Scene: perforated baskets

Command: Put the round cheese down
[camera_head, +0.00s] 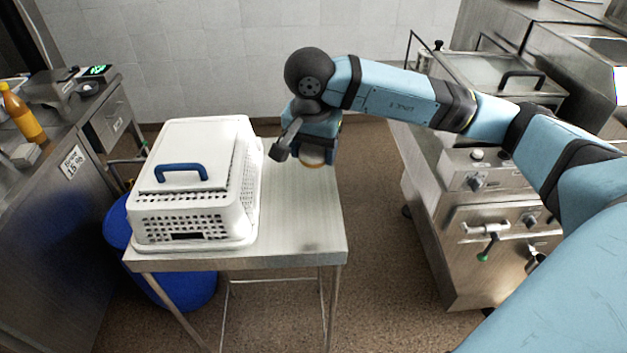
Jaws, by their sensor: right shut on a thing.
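My right gripper (298,153) is over the far right part of a small steel table (300,222), pointing down. It is shut on the round cheese (313,163), whose pale tan edge shows under the gripper. The gripper hides most of the cheese, and I cannot tell whether the cheese touches the table top. My left gripper is not in view.
A white perforated basket (193,217) with a blue handle (181,172) stands on the left of the table. The table's front right is bare. A blue bin (190,288) is below left. A steel cooking unit (470,215) stands right, a counter with an orange bottle (22,115) left.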

